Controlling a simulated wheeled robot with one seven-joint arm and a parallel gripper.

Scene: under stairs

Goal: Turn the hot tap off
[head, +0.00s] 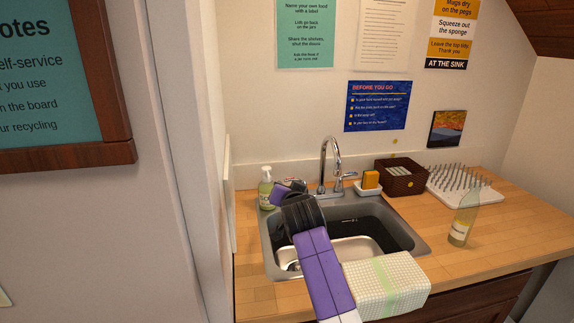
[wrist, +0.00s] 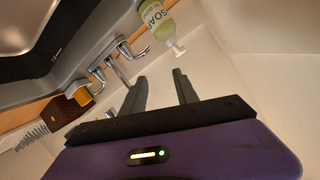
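A chrome tap (head: 326,160) with a tall curved spout stands at the back of the sink (head: 408,232). Its right lever (head: 345,177) shows in the head view; my arm largely covers the left side. In the wrist view the tap's two levers show, one nearer the soap bottle (wrist: 124,47) and one nearer the sponge (wrist: 97,78). I see no hot or cold mark and cannot make out running water. My gripper (wrist: 160,84) is open, its fingers apart with nothing between them. It is by the tap's left side, close to the wall, apparently touching neither lever.
A green soap bottle (head: 266,186) stands left of the tap. Right of it are a sponge on a dish (head: 369,182), a dark basket (head: 402,178), a peg rack (head: 462,190) and a glass bottle (head: 463,222). A checked cloth (head: 388,290) lies at the sink's front.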

